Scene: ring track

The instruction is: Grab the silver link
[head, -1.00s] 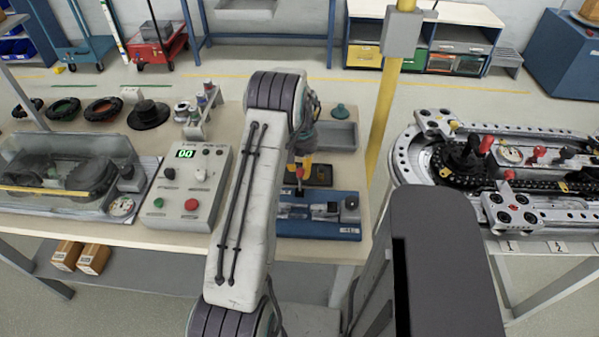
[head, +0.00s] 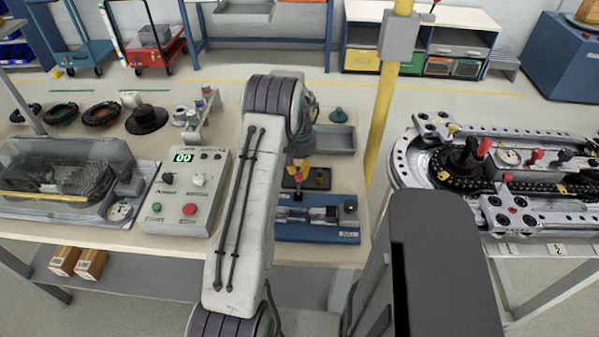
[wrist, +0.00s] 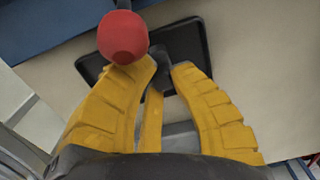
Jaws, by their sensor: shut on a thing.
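My gripper (head: 299,172), with yellow fingers, points down over a small black tray (head: 317,180) on the workbench. The wrist view shows the fingertips of my gripper (wrist: 167,70) closed around a small grey piece (wrist: 157,79), which looks like the silver link; the fingers hide most of it. In the wrist view the black tray (wrist: 187,42) lies beneath the fingertips. A red ball knob (wrist: 123,38) is close by the left finger and overlaps it in the picture. In the head view the link is too small to make out.
A blue fixture (head: 318,232) sits just in front of the tray. A control box (head: 187,200) with a green display is to the left, a grey bin (head: 335,140) behind. A yellow post (head: 384,110) and the chain ring track (head: 470,180) are on the right.

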